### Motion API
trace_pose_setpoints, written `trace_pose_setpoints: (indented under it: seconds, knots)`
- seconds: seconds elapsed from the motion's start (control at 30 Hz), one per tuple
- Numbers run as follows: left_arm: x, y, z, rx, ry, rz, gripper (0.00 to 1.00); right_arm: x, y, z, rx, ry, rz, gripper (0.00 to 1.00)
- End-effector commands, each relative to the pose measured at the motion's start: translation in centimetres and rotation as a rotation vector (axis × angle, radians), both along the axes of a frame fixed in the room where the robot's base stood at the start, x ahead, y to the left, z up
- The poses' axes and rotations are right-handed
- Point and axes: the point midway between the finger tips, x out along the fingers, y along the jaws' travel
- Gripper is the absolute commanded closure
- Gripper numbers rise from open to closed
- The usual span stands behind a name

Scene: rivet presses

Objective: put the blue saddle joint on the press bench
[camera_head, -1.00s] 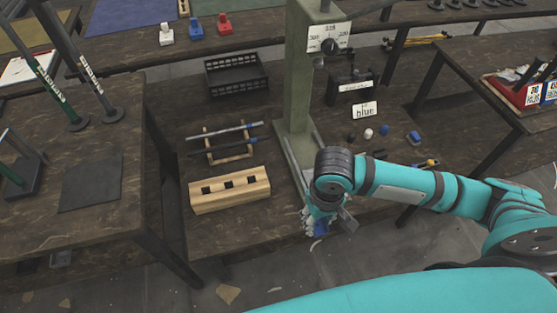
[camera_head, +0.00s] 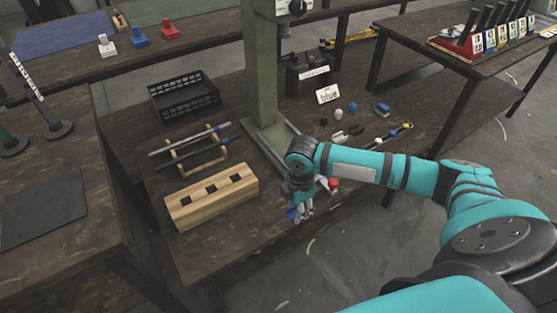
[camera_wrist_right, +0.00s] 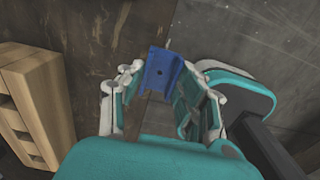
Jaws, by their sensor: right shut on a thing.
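My right gripper (camera_head: 300,210) is shut on the blue saddle joint (camera_head: 292,214) near the front edge of the press bench (camera_head: 225,235). In the right wrist view the saddle joint (camera_wrist_right: 160,72) is a blue channel-shaped piece with a dark hole, between the fingertips of the right gripper (camera_wrist_right: 166,84). It appears held above the bench surface, but the exact gap cannot be told. My left gripper is out of view.
A wooden block with square holes (camera_head: 210,194) lies left of the gripper. The green press column (camera_head: 262,75) stands behind it. A rod rack (camera_head: 195,150), black crate (camera_head: 183,97), "blue" card (camera_head: 327,94) and small parts, including a blue one (camera_head: 382,110), occupy the bench.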

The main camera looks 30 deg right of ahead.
Motion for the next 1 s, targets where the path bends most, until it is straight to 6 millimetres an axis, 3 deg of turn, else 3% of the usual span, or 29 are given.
trace_pose_setpoints:
  seconds: [0.17, 0.4, 0.6, 0.83, 1.0]
  knots:
    - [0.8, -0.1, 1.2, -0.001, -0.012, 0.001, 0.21, 1.5, 3.1, -0.4, 0.006, -0.004, 0.023, 0.88]
    - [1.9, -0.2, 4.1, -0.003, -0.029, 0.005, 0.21, 4.3, 9.0, -1.1, 0.005, -0.002, 0.022, 0.88]
    - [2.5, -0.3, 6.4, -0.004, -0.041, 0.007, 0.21, 5.9, 12.6, -1.4, 0.002, -0.001, 0.020, 0.88]
    - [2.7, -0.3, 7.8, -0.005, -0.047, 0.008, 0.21, 6.8, 14.4, -1.6, 0.002, -0.001, 0.017, 0.88]
    - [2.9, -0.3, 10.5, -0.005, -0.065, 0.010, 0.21, 6.7, 14.3, -4.3, -0.002, 0.001, 0.017, 0.88]
